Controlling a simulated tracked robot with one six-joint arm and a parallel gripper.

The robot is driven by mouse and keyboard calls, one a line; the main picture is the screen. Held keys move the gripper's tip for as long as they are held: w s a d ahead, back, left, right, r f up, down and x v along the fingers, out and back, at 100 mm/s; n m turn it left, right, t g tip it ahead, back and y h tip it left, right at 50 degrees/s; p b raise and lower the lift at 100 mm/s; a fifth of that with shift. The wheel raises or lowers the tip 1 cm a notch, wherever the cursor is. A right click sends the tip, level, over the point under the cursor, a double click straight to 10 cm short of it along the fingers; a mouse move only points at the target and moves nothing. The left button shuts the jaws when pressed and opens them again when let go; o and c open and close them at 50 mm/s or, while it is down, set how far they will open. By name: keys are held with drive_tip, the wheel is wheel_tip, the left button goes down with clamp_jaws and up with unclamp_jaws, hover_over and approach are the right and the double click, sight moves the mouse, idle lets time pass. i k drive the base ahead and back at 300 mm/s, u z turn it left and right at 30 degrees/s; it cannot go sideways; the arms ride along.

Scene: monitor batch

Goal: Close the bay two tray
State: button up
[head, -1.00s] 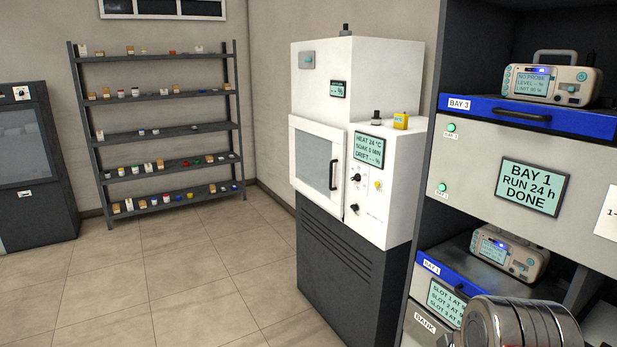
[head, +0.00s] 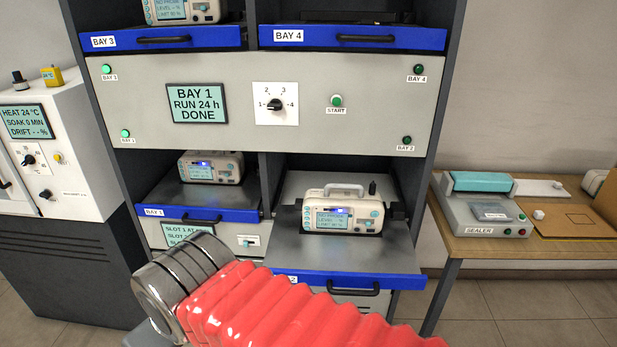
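The bay two tray (head: 367,252) is in the lower right bay of the rack. It is pulled out towards me, with a blue front edge (head: 395,281) and a black handle (head: 352,290). A monitor (head: 342,212) with a lit screen and a grey carry handle stands upright on it, towards the back of the tray. The tray's label is mostly hidden behind my arm; only a "2" shows. My arm, with red bellows and metal rings, crosses the bottom of the view in front of the rack. My gripper's fingers are not in view.
The bay one tray (head: 190,196) at lower left is in, with a monitor (head: 211,167) on it. Bay three (head: 165,37) and bay four (head: 346,38) trays are above the control panel (head: 268,104). A table with a sealer (head: 487,211) stands right; a white oven (head: 48,150) stands left.

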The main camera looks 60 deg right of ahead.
sight(387, 260)
drive_tip(key=z, duration=1.75)
